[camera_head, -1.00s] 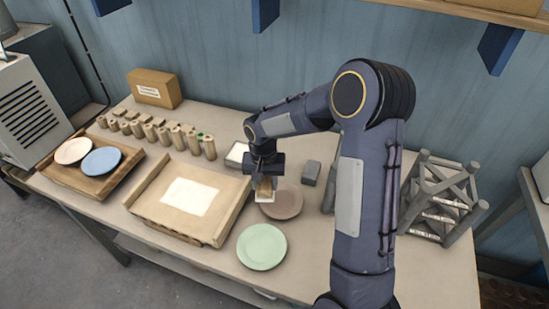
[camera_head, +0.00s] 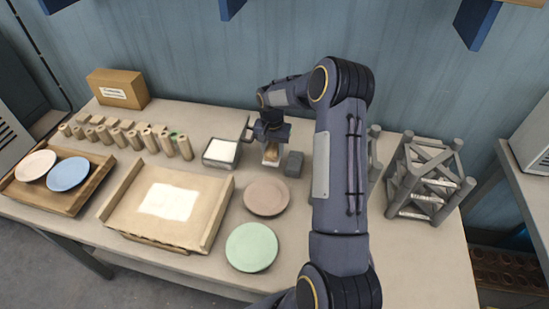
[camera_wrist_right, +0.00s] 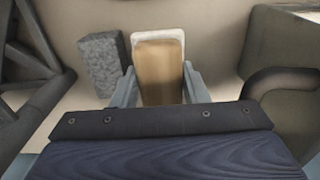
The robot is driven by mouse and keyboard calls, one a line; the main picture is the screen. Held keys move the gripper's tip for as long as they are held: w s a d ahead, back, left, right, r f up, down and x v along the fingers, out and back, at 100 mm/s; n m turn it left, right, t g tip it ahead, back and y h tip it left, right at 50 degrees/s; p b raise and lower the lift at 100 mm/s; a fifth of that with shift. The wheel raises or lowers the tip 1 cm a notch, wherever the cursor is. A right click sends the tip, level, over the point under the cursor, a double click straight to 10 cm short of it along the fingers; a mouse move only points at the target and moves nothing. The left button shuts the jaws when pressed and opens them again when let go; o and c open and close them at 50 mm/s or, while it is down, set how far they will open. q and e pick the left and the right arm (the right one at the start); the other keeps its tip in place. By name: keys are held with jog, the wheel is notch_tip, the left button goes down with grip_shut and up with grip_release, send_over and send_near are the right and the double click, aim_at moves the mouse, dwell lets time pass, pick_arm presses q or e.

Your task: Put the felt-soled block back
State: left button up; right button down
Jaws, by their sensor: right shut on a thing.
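The felt-soled block (camera_head: 271,155) is wooden with a pale sole. My right gripper (camera_head: 272,147) is shut on it at the back of the table, between a white-topped tray and a dark grey block. In the right wrist view the block's wooden body (camera_wrist_right: 159,75) sits between the two fingers (camera_wrist_right: 159,88), with the white sole edge showing beyond it. I cannot tell whether the sole touches the table. My left gripper is not in view.
The grey block (camera_head: 294,164) stands close right of the held block; the white-topped tray (camera_head: 205,163) is to its left. A brown plate (camera_head: 266,197) and green plate (camera_head: 251,247) lie in front. A wooden board (camera_head: 120,207) lies left, a grey rack (camera_head: 440,150) right.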

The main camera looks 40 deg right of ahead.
jog(key=shift+d+f, duration=0.35)
jog(key=shift+f, duration=0.1)
jog(key=shift+w+d+f+b, duration=0.1)
jog(key=shift+f+b, duration=0.4)
jog(key=shift+f, duration=0.35)
jog(key=shift+w+d+f+b, duration=0.1)
jog(key=shift+f+b, duration=0.35)
jog(key=shift+f, duration=0.4)
jog(key=shift+s, duration=0.1)
jog(key=shift+f, duration=0.15)
jog(key=c, duration=1.1)
grip_release()
